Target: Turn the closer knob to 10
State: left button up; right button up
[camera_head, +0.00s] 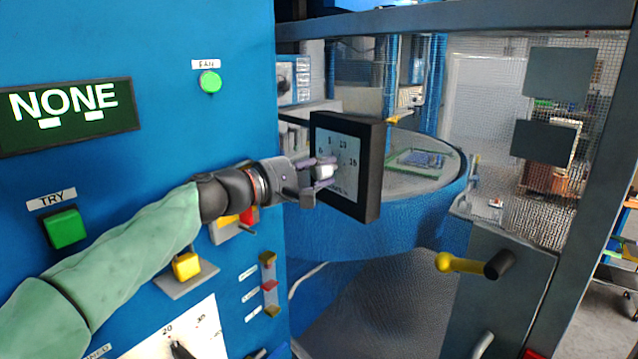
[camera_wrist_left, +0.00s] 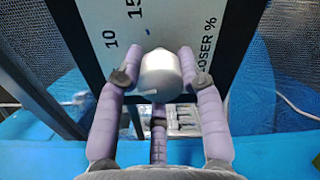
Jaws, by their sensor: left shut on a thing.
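The closer knob (camera_head: 324,172) is a small pale cylinder on a white dial face (camera_head: 351,150) in a black frame, right of the blue cabinet. In the left wrist view the knob (camera_wrist_left: 160,74) is near the middle, with the numbers 10 and 15 and the label "CLOSER %" on the dial around it. My left gripper (camera_head: 318,174) is shut on the knob, its purple fingers on both sides of it; it also shows in the left wrist view (camera_wrist_left: 160,88). I cannot tell which number the knob points to. My right gripper is not in view.
The blue cabinet carries a "NONE" display (camera_head: 66,116), a green TRY button (camera_head: 66,228), a green FAN button (camera_head: 210,82), a yellow button (camera_head: 186,266) and a lower dial (camera_head: 205,325). A yellow-and-black handle (camera_head: 470,264) sticks out at right. A mesh guard (camera_head: 485,110) stands behind.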

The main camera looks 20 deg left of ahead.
pick_arm(q)
jog(key=m+b, duration=0.2)
jog(key=m, duration=0.1)
jog(key=shift+d+f+b, duration=0.1)
jog(key=shift+f+b, duration=0.1)
jog(key=shift+b, duration=0.15)
jog(key=shift+m+b, duration=1.1)
jog(key=shift+m, duration=0.7)
jog(key=shift+r, duration=0.1)
jog(key=o, duration=1.1)
jog(key=shift+o, duration=0.2)
jog(key=shift+r, duration=0.1)
jog(key=v, duration=1.2)
